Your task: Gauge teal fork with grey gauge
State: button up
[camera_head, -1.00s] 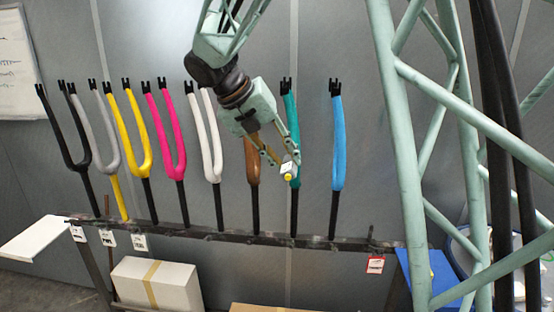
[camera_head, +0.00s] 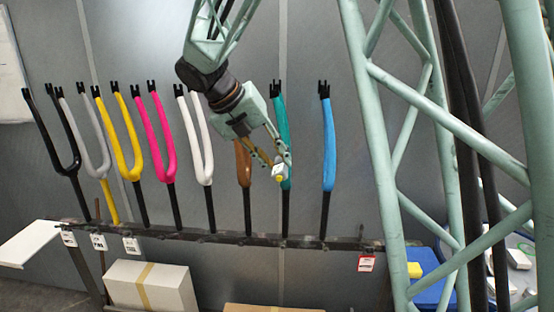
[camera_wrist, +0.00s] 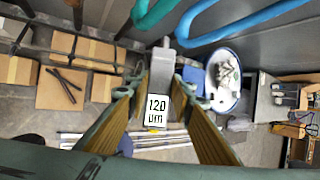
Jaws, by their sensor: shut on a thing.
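The teal fork (camera_head: 281,120) stands upright in the rack, between the brown fork and the blue fork. My gripper (camera_head: 277,170) is shut on the grey gauge and overlaps the teal fork's leg in the head view. The grey gauge (camera_wrist: 162,72) sits between my fingers in the wrist view, and its white label (camera_wrist: 157,110) reads "120 um". Its far end points at the teal fork (camera_wrist: 152,14) near the top of that view. I cannot tell whether they touch. In the head view the gauge (camera_head: 278,172) is a small white and yellow block.
The blue fork (camera_head: 328,140) is right of the teal one and the brown fork (camera_head: 243,162) left. Several other forks stand farther left along the dark rack rail (camera_head: 215,238). A cardboard box (camera_head: 150,287) and a blue bin (camera_head: 432,290) are below.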

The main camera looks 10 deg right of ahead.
aim_at(278, 158)
jog(key=shift+w+d+p, duration=0.2)
jog(key=shift+w+p, duration=0.25)
jog(key=shift+w, duration=0.25)
jog(key=shift+w+d+p, duration=0.25)
jog(key=shift+w+p, duration=0.2)
jog(key=shift+w, duration=0.2)
jog(key=shift+w+d+p, duration=0.2)
jog(key=shift+w+p, duration=0.25)
jog(key=shift+w, duration=0.25)
jog(key=shift+w+d, duration=0.3)
jog(key=shift+w, duration=0.55)
dwell(1.6)
jog(key=shift+s, duration=0.1)
dwell(0.6)
jog(key=shift+s+a, duration=0.4)
jog(key=shift+s, duration=0.75)
jog(key=shift+s+a, duration=0.4)
jog(key=shift+s, duration=0.7)
jog(key=shift+s+a, duration=0.4)
jog(key=shift+s, duration=0.75)
jog(key=shift+s+a, duration=0.1)
jog(key=shift+s, duration=0.2)
jog(key=shift+f, duration=0.1)
